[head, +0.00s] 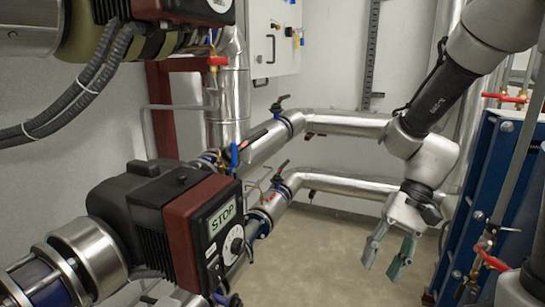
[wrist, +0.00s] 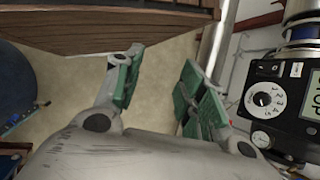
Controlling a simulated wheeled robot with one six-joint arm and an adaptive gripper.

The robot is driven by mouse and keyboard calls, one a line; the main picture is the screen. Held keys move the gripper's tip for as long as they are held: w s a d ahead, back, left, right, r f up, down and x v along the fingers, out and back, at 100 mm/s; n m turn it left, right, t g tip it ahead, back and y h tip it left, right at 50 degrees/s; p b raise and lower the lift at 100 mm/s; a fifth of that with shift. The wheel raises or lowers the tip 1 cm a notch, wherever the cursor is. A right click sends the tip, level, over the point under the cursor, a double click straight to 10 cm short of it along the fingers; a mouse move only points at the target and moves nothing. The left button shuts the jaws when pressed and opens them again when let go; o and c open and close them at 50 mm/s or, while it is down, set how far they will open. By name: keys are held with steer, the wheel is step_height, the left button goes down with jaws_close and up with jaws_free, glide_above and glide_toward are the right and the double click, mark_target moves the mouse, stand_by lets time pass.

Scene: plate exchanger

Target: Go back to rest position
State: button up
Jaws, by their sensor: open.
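My gripper (head: 386,262) hangs at the right of the head view, pointing down with its green-padded fingers apart. Nothing is between the fingers. It also shows in the wrist view (wrist: 162,66), open above bare floor. It touches nothing that I can see. My arm comes down from the upper right, bent at the wrist. The pump (head: 183,220), with a dark red and black head and a display reading STOP, is at the lower left of the head view, well apart from my gripper. Its control panel (wrist: 270,100) shows at the right of the wrist view.
A blue plate exchanger (head: 466,205) stands close at the right of my gripper, with red-handled valves (head: 492,259). Silver pipes (head: 335,184) run behind the gripper. A second pump (head: 150,30) is at the upper left. The floor (head: 325,255) between is clear.

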steer(key=s+d+r+n+t+h, duration=0.1)
steer(key=d+r+t+h, duration=0.1)
steer(key=d+r+t, duration=0.2)
steer(key=s+d+r+n+t+h, duration=0.2)
steer(key=d+r+t+h, duration=0.1)
steer(key=d+r, duration=0.6)
steer(key=shift+d+r+n+t, duration=0.3)
steer(key=shift+d+t, duration=0.25)
steer(key=shift+t, duration=0.25)
